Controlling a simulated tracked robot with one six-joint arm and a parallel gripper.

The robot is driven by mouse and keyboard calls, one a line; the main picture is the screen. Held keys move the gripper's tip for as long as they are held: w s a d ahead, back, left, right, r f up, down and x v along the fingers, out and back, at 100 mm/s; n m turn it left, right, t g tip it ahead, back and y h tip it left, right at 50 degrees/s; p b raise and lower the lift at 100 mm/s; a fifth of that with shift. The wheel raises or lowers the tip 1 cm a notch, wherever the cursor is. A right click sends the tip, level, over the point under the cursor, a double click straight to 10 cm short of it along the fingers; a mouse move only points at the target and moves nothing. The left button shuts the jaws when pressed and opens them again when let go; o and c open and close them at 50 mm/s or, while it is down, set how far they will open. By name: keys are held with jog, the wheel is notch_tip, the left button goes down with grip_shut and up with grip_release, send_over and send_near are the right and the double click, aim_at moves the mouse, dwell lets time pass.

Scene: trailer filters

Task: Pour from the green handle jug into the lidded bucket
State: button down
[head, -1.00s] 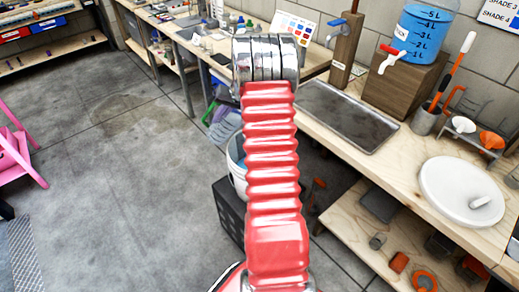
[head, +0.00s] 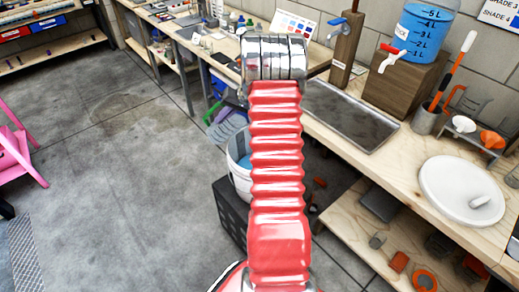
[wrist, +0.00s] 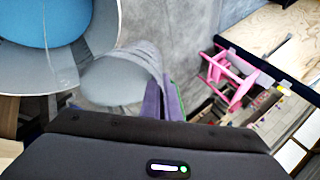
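The lidded bucket (head: 240,180) stands on the left behind my red arm in the head view, partly hidden by it. Its pale wall (wrist: 95,70) and blue inside fill the upper left of the wrist view.
A workbench on the right holds a metal tray (head: 350,115), a blue water dispenser (head: 418,40) and a round white lid (head: 460,190). A pink step stool (head: 15,155) stands at left. The floor between is clear.

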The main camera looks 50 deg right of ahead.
jog(key=shift+s+d+r+t, duration=0.15)
jog(key=shift+s+t, duration=0.1)
jog(key=shift+t, duration=0.25)
jog(key=shift+s+d+f+t+y+p, duration=0.15)
jog(key=shift+s+f+t+y+p, duration=0.15)
jog(key=shift+f+t+y+p, duration=0.4)
dwell(1.7)
jog(key=shift+s+d+f+t+y+p, duration=0.15)
jog(key=shift+s+t+p, duration=0.1)
jog(key=shift+t+p, duration=0.25)
jog(key=shift+s+d+r+t+y+p, duration=0.1)
jog(key=shift+s+t+y+p, duration=0.1)
jog(key=shift+t+p, duration=0.25)
dwell(3.3)
jog(key=shift+w+a, duration=0.15)
jog(key=shift+w+a+g+h, duration=0.2)
jog(key=shift+w+g+h, duration=0.25)
jog(key=shift+g, duration=0.5)
jog(key=shift+r+g+h, duration=0.3)
jog(key=shift+r+g, duration=0.2)
jog(key=shift+r, duration=0.05)
